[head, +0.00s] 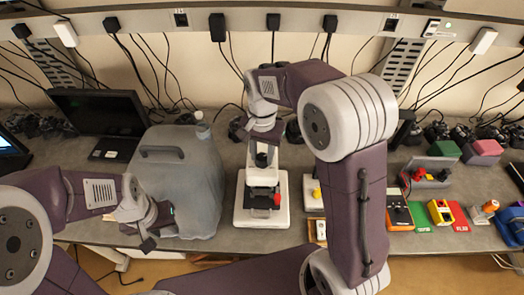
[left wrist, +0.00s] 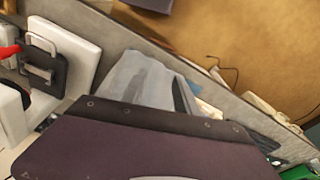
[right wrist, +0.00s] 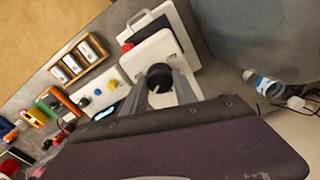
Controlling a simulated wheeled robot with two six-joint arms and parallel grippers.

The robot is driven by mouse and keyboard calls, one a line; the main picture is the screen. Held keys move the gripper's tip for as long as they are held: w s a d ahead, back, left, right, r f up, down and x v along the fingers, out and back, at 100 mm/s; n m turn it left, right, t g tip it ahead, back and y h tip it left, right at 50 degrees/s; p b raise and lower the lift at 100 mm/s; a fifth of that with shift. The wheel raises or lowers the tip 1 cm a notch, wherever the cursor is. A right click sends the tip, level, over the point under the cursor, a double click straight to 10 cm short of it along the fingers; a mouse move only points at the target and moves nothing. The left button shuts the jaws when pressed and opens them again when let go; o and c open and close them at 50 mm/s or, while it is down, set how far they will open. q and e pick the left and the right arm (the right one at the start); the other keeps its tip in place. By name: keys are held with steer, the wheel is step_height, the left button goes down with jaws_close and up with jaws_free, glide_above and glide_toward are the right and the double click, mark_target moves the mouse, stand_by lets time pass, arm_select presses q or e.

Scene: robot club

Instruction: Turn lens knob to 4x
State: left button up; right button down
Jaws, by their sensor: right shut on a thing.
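The microscope (head: 241,214) stands on the bench in the middle of the head view, with a white base, a dark stage and a red part (head: 277,199) at its front. Its black knob (right wrist: 159,77) shows in the right wrist view between the fingers of my right gripper (right wrist: 163,88), which is shut on it. In the head view my right gripper (head: 260,135) is at the microscope's upper part. Any marking on the knob is too small to read. My left gripper (head: 140,234) seems open and empty, in front of the grey jug. The microscope's stage (left wrist: 42,62) shows in the left wrist view.
A large grey jug (head: 180,170) stands left of the microscope, with a black laptop (head: 97,112) behind it. A white panel with coloured buttons (right wrist: 98,100) and a wooden tray (right wrist: 80,60) lie right of the microscope. Coloured devices (head: 440,211) fill the right side. Cables hang behind.

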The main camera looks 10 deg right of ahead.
steer(key=n+p, duration=0.2)
steer(key=n, duration=0.4)
steer(key=shift+r+n, duration=0.15)
steer(key=shift+n, duration=0.15)
steer(key=n+p, duration=0.1)
steer(key=n, duration=0.4)
steer(key=shift+w+n, duration=0.1)
steer(key=shift+n, duration=0.3)
steer(key=c, duration=1)
jaws_free()
steer(key=shift+o, duration=0.2)
step_height(320, 180, up, 9)
steer(key=shift+b, duration=0.45)
